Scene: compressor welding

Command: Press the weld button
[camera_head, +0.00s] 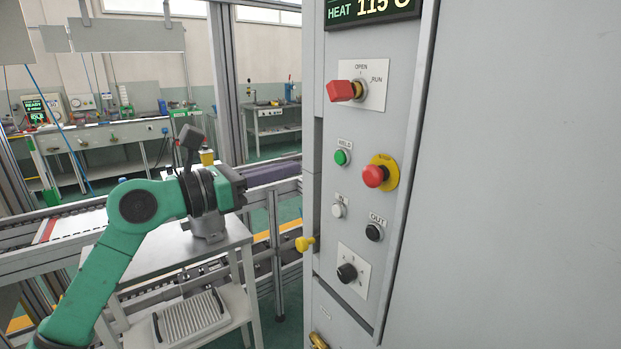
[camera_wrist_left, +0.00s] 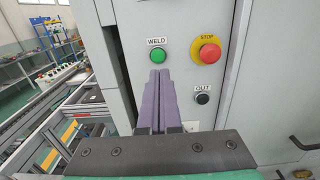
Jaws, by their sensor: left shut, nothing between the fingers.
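The weld button is a green round button (camera_head: 341,157) under a WELD label on the grey machine panel (camera_head: 352,120). In the left wrist view the green weld button (camera_wrist_left: 157,56) shows just above the fingertips. My left gripper (camera_wrist_left: 159,72) is shut with nothing between its purple fingers, which point toward the panel just below the button. Whether they touch the panel cannot be told. The right gripper is not in view.
A red stop button (camera_head: 374,176) on a yellow ring sits right of the weld button. A red OPEN/RUN switch (camera_head: 345,91) is above. A white button (camera_head: 338,210), a black OUT button (camera_head: 374,232) and a black knob (camera_head: 347,273) are below. A grey table (camera_head: 150,262) stands left.

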